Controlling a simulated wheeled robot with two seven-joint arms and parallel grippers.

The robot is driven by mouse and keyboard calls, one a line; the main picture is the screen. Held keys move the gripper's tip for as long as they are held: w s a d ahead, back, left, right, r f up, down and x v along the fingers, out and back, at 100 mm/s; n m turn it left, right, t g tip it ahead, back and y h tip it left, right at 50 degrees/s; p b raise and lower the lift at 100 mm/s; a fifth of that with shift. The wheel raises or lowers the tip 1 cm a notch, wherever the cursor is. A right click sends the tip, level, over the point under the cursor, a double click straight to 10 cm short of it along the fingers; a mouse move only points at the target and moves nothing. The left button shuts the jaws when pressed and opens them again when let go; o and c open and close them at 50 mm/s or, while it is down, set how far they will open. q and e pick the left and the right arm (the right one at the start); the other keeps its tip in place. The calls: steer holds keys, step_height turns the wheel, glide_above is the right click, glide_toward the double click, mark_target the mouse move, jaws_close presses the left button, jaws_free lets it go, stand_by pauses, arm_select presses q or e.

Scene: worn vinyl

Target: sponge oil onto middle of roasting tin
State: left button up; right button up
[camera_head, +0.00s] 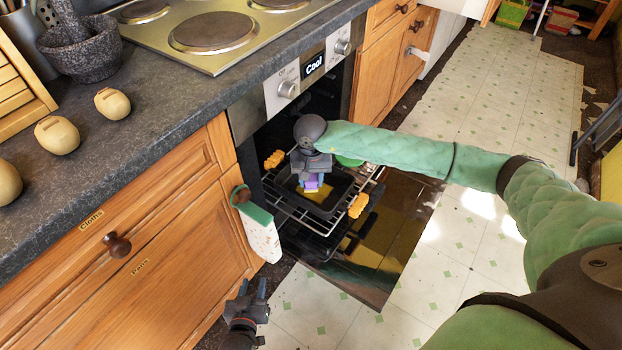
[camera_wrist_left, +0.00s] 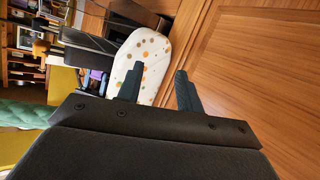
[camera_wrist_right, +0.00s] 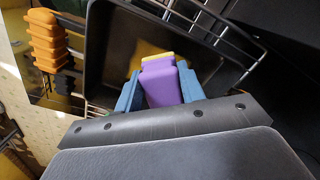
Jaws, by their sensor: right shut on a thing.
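The black roasting tin (camera_head: 342,190) sits on the pulled-out oven rack; its dark interior also fills the upper middle of the right wrist view (camera_wrist_right: 115,75). My right gripper (camera_head: 312,180) is over the tin, its blue fingers (camera_wrist_right: 158,90) shut on a purple sponge (camera_wrist_right: 162,84). Yellow shows at the sponge's far end in the right wrist view, and a yellow patch (camera_head: 314,197) shows below it in the head view. I cannot tell whether the sponge touches the tin floor. My left gripper (camera_head: 254,290) is open and empty, low before the cupboards; its fingers (camera_wrist_left: 160,87) are apart.
Orange grips (camera_head: 358,205) sit at the rack's sides. The open oven door (camera_head: 385,240) extends below. A spotted white cloth (camera_head: 262,236) hangs left of the oven. Open floor (camera_head: 475,265) lies right.

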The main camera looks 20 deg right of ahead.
steer(key=shift+f+b, duration=0.4)
steer(key=shift+f, duration=0.4)
steer(key=shift+f+b, duration=0.3)
steer(key=shift+b, duration=0.15)
steer(key=shift+f, duration=0.35)
arm_select(q)
steer(key=w+r+t+h, duration=0.1)
steer(key=w+r+t, duration=0.3)
steer(key=r, duration=2.1)
steer(key=t, duration=0.5)
steer(key=shift+a+r+h+b, duration=0.15)
steer(key=shift+a+h+b, duration=0.15)
